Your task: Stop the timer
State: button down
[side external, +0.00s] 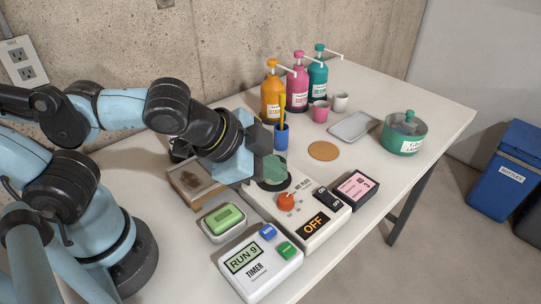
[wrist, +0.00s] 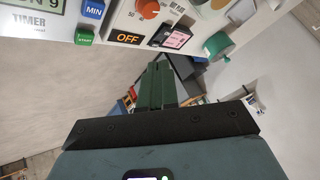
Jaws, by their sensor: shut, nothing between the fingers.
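The timer (side external: 262,273) is a white box near the front edge of the table. Its screen reads "RUN 9", with a blue button (side external: 268,232) and a green button (side external: 287,250) on its right side. In the wrist view the timer (wrist: 30,22) is at the top left, with the blue MIN button (wrist: 93,9) and green START button (wrist: 84,38). My gripper (side external: 274,172) is above the hot plate's round black top, behind the timer and apart from it. In the wrist view its green fingers (wrist: 158,72) are together and empty.
The white hot plate (side external: 315,237), with an orange knob and an "OFF" screen, stands beside the timer. A soap dish (side external: 222,222) with a green bar is left of it. A pink-labelled box (side external: 356,188), a green pot (side external: 403,137) and several pump bottles (side external: 299,82) stand farther back.

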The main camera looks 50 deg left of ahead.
aim_at(282, 252)
jog(key=s+d+m+h, duration=0.1)
jog(key=s+d+m, duration=0.2)
jog(key=d, duration=0.3)
jog(key=shift+s+d+r+m+h, duration=0.3)
jog(key=shift+r+m+h, duration=0.15)
jog(key=shift+m, duration=0.45)
jog(key=shift+f, duration=0.1)
jog(key=shift+f, duration=4.3)
jog(key=shift+f, duration=0.1)
jog(key=shift+f, duration=0.35)
jog(key=shift+r, duration=0.15)
jog(key=shift+r, duration=0.3)
